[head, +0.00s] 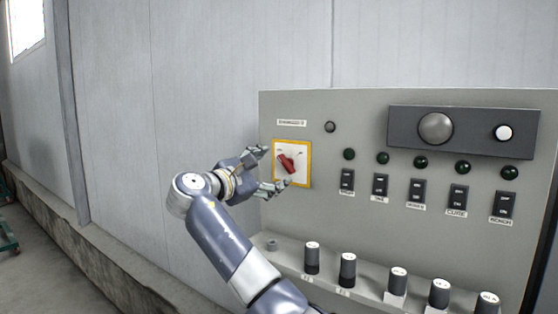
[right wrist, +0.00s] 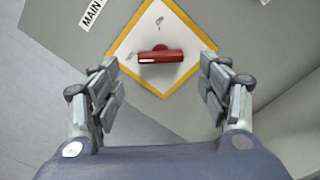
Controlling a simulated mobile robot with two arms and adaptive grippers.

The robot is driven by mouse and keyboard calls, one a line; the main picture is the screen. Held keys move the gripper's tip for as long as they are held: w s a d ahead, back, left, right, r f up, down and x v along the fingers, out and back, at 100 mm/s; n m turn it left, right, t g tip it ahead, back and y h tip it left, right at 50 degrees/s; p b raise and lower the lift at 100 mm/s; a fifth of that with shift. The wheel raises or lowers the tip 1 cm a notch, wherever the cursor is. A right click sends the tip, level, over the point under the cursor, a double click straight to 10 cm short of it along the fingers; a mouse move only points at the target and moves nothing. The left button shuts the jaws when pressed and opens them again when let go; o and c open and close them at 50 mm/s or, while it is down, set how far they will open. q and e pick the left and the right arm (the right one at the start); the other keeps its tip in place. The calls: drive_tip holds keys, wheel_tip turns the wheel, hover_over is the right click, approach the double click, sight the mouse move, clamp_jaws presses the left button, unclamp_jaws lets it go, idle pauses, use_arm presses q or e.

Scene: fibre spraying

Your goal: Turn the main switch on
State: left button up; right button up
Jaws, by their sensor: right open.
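The main switch (head: 287,163) is a red rotary handle on a white plate with a yellow border (head: 308,164), at the left of the grey control panel. In the head view the handle is tilted. My right gripper (head: 271,170) is open at the left of the switch, its fingers pointing toward the plate. In the right wrist view the red handle (right wrist: 161,56) lies ahead, between and beyond the two open fingers (right wrist: 160,80). The fingers do not appear to touch it. A label reading "MAIN" (right wrist: 92,14) is partly in view. My left gripper is not in view.
The grey panel (head: 350,115) carries several black rocker switches (head: 380,184) under dark green lamps (head: 383,158). Several black knobs (head: 347,268) stand on the ledge below. A dark plate (head: 465,131) holds a round grey button and a white one. Free space lies left of the panel.

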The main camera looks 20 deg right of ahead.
sight(283, 165)
drive_tip(key=x, duration=0.3)
drive_tip(key=shift+w+d+p, duration=0.1)
drive_tip(key=shift+d+p, duration=0.1)
drive_tip(key=shift+p, duration=0.2)
drive_tip(key=shift+w+d, duration=0.25)
drive_tip(key=shift+f, duration=0.1)
drive_tip(key=c, duration=1.1)
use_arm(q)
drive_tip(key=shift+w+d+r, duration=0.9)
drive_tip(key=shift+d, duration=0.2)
use_arm(e)
drive_tip(key=shift+o, duration=0.2)
